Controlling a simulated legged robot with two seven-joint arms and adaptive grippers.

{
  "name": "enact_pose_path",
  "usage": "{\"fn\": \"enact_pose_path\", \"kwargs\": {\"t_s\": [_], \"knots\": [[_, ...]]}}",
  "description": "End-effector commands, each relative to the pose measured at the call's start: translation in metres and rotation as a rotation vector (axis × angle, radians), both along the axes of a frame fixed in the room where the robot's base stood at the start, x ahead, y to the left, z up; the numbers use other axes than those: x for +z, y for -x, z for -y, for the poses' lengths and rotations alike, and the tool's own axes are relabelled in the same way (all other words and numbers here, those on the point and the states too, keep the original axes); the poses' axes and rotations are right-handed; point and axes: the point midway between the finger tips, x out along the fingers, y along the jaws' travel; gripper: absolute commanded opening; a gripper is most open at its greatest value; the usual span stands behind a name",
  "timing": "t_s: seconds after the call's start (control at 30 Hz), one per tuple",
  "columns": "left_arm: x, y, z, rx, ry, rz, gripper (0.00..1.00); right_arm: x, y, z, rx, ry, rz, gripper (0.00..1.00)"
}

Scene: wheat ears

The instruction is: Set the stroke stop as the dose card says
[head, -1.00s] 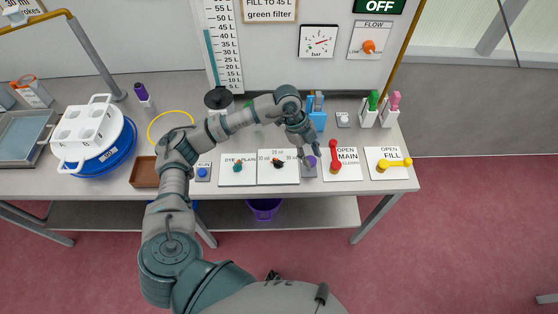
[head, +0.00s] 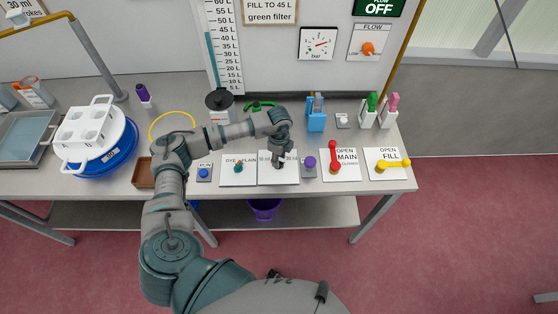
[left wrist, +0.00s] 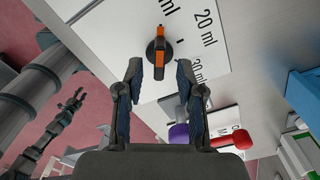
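The stroke-stop knob (left wrist: 159,52), black with an orange bar, sits on a white plate (left wrist: 100,32) with ml marks; "20 ml" and "30 ml" are legible in the left wrist view. The bar runs up and down that picture. My left gripper (left wrist: 160,88) is open and empty, its fingers apart, with the knob just beyond the tips. In the head view my left gripper (head: 281,158) is over this plate (head: 292,178) and largely hides the knob. The dose card (head: 20,8) at upper left is partly cut off. My right arm's end (left wrist: 74,102) shows small in the left wrist view.
A dye/plain plate (head: 238,179) is left of the stroke-stop plate. A purple knob (head: 310,162) is close on its right, then a red lever (head: 334,160) and a yellow lever (head: 393,164). A blue holder (head: 316,122) stands behind.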

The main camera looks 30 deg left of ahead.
Motion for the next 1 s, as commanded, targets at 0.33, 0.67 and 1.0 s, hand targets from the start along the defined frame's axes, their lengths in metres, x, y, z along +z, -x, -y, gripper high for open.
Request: {"fn": "enact_pose_path", "kwargs": {"t_s": [0.33,0.67,1.0], "knots": [[-0.027,0.0,0.003,-0.002,0.0,0.002,0.38,0.003,0.0,-0.001,0.0,-0.001,0.0,0.4],[-0.029,0.0,-0.001,-0.001,0.004,0.001,0.07,0.003,0.0,0.004,0.001,0.005,0.0,0.4],[-0.028,-0.001,-0.001,-0.006,-0.002,0.002,0.0,0.002,0.0,0.0,-0.001,0.0,0.001,0.4]]}}
